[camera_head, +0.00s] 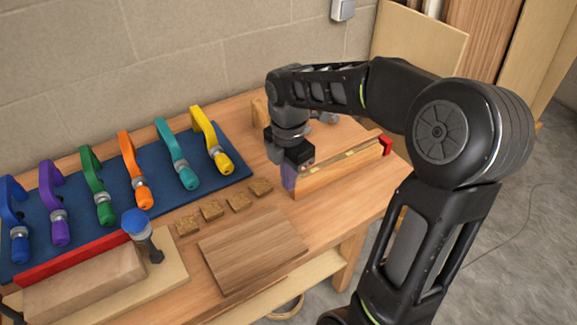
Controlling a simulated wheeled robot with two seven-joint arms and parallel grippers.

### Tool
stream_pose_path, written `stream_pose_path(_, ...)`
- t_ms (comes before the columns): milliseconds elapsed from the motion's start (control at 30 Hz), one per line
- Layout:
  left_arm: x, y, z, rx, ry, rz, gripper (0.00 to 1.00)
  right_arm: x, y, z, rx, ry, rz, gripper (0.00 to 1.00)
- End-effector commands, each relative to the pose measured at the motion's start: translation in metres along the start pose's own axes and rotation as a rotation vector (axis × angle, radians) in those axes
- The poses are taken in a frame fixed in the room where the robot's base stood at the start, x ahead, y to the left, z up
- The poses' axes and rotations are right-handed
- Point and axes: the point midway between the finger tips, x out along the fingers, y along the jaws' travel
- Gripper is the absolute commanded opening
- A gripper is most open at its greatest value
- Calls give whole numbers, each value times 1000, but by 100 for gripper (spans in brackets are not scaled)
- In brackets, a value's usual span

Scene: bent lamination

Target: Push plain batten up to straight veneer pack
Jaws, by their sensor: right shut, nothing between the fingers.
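A long, light wooden piece (335,174), which looks like the plain batten, stands on edge at the bench's right side. Small pale marks show along its top; a red block (386,145) is at its right end. My right gripper (289,176) is shut and empty, pointing down at its left end, where a bluish-purple part shows. I cannot tell whether they touch. I cannot single out the straight veneer pack for certain; the area behind the wooden piece is partly hidden by my right arm. My left gripper is not in view.
A blue mat (150,190) holds several coloured clamps. Several small cork-like blocks (212,210) and a flat brown board (252,249) lie mid-bench. At front left are a wooden block with a red strip (75,259) and a blue-topped tool (137,224). A block wall stands behind.

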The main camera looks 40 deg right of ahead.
Motion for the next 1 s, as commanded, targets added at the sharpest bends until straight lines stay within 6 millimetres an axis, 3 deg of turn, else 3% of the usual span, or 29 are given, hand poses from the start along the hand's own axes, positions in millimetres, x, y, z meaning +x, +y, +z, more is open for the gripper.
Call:
stream_pose_path(100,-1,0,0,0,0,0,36,20,-1,0,0,2,-3,0)
stream_pose_path(300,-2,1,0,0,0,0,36,38,0,0,1,0,-1,0)
stream_pose_path(667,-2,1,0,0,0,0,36,40,0,0,1,0,0,0)
stream_pose_path(1000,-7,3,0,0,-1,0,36,40,0,26,3,-3,0,0)
